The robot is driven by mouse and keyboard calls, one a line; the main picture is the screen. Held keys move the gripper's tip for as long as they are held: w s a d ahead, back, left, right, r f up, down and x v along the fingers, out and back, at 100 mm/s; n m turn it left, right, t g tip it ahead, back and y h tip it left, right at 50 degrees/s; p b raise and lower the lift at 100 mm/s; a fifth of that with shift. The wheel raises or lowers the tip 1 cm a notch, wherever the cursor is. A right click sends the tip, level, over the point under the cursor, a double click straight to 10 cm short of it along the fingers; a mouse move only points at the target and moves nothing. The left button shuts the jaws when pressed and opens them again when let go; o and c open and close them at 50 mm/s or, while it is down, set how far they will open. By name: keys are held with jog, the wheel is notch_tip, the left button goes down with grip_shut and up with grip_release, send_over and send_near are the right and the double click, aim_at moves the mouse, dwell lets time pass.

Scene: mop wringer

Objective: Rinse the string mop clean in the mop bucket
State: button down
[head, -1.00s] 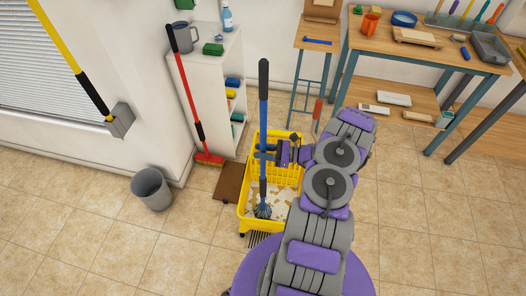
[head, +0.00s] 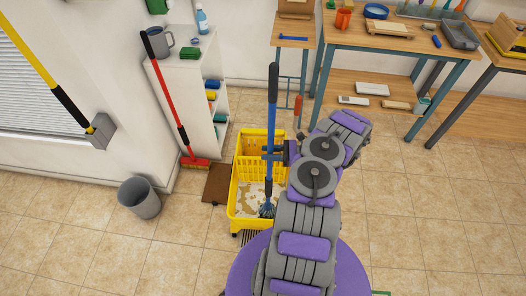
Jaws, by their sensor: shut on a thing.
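The string mop (head: 271,135) has a blue handle with black grips and stands nearly upright. Its blue-grey string head (head: 267,209) is down inside the yellow mop bucket (head: 233,205), at the right of the opening. The bucket holds pale, foamy-looking water (head: 247,203). A yellow wringer basket (head: 252,165) sits at its back. My gripper (head: 272,153) is shut on the mop handle, above the bucket's right side. My arm hides part of the bucket's right side.
A brown mat (head: 218,183) lies left of the bucket. A red broom (head: 168,95) leans on the white shelf (head: 190,110). A grey bin (head: 139,197) stands at the left. Wooden workbenches (head: 390,48) stand at the back right.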

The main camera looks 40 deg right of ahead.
jog(key=shift+s+d, duration=0.1)
jog(key=shift+d, duration=0.05)
jog(key=b+x, duration=0.3)
jog(key=x, duration=0.6)
jog(key=shift+r, duration=0.15)
dwell(0.4)
jog(key=p+v, duration=0.1)
jog(key=v, duration=0.8)
jog(key=shift+p, duration=0.3)
dwell(0.4)
